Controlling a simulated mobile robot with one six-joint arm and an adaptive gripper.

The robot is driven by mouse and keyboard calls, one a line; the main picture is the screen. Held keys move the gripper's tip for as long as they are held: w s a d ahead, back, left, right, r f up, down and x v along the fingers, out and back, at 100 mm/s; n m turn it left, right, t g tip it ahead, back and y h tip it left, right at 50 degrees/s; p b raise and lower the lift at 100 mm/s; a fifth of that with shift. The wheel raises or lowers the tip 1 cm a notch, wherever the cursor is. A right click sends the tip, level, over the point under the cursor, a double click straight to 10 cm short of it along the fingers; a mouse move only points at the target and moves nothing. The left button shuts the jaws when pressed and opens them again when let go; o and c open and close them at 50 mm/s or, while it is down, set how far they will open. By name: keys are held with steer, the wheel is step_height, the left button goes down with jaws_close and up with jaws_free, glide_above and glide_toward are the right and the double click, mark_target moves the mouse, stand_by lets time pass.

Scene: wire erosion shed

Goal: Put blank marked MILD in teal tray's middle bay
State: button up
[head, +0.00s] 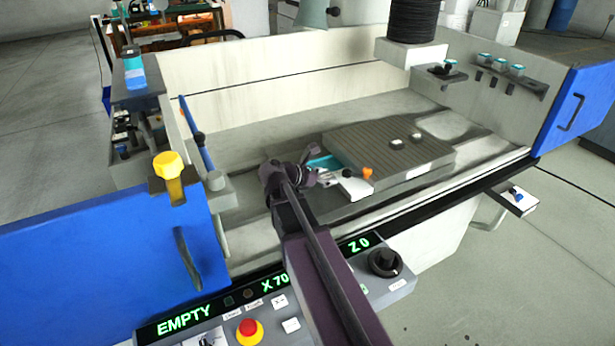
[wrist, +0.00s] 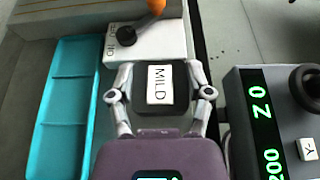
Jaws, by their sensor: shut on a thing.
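The blank marked MILD (wrist: 167,103) is a dark block with a white label. My gripper (wrist: 160,72) is shut on it, a finger on each side. In the head view my gripper (head: 326,178) is over the front part of the machine's bed, and I cannot make out the blank there. The teal tray (wrist: 91,48) lies to the left of the held blank in the wrist view. Cross walls split it into bays, and those I see look empty. In the head view only a bit of the tray (head: 322,163) shows behind my gripper.
A white block (wrist: 150,42) with a black knob and an orange-tipped part stands just beyond the blank. A ribbed grey plate (head: 375,145) carries small blocks. The control panel (head: 262,318) is at the front, and bed walls stand around.

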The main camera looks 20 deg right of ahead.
steer(key=shift+s+d+f+b, duration=0.1)
steer(key=shift+d+f+b, duration=0.35)
steer(key=shift+f, duration=0.25)
steer(key=shift+s+d+f+b, duration=0.1)
steer(key=shift+d+f+b, duration=0.25)
steer(key=shift+f+b, duration=0.25)
steer(key=shift+w, duration=0.1)
steer(key=w, duration=0.4)
steer(key=w+f, duration=0.1)
steer(key=w, duration=0.4)
steer(key=w+b, duration=0.1)
steer(key=w, duration=0.4)
steer(key=shift+w+a+f, duration=0.1)
steer(key=shift+w+f, duration=0.1)
steer(key=shift+w, duration=0.05)
steer(key=shift+w, duration=0.65)
step_height(320, 180, down, 4)
steer(key=b, duration=0.4)
steer(key=shift+r, duration=0.15)
steer(key=o, duration=1.3)
